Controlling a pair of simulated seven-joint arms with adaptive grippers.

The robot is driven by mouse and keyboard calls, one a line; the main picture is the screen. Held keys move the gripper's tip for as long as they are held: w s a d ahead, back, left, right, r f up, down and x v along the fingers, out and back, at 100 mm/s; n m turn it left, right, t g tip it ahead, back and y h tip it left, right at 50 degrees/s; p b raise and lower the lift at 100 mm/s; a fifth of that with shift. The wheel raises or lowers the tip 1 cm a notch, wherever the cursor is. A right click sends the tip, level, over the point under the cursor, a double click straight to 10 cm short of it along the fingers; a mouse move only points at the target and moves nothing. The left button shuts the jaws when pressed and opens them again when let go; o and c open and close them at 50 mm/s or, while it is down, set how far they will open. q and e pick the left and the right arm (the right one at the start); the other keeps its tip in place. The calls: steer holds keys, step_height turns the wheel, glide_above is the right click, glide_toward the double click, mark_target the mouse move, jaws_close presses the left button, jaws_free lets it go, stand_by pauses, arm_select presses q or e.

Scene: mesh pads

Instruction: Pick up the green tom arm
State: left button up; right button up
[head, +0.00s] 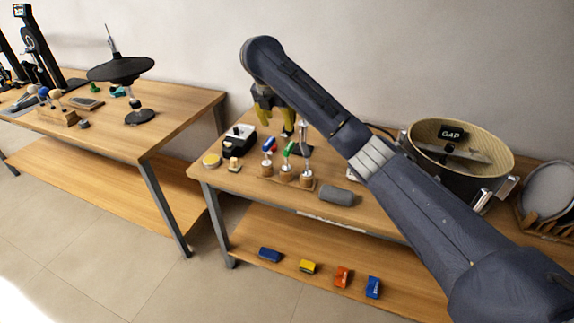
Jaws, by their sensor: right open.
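The green tom arm (289,149) stands upright on a wooden holder near the front of the right table. A tom arm with red and blue parts (268,147) stands just to its left. A grey-metal one (304,145) stands to its right. My right gripper (276,118) is open, with its yellow fingers pointing down. In the picture it shows above the tom arms and a little to their left. Its fingers look empty and apart from the green tom arm. My left gripper is out of view.
A drum (460,150) stands at the right. Several small coloured boxes lie on the lower shelf (320,251). Another table (180,103) is at the left.

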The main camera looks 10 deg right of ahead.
mark_target(287, 150)
steer(key=shift+s+x, duration=0.1)
steer(key=shift+x, duration=4.15)
steer(key=shift+s+x, duration=0.15)
steer(key=shift+x, duration=4.1)
steer(key=shift+f, duration=0.1)
jaws_close()
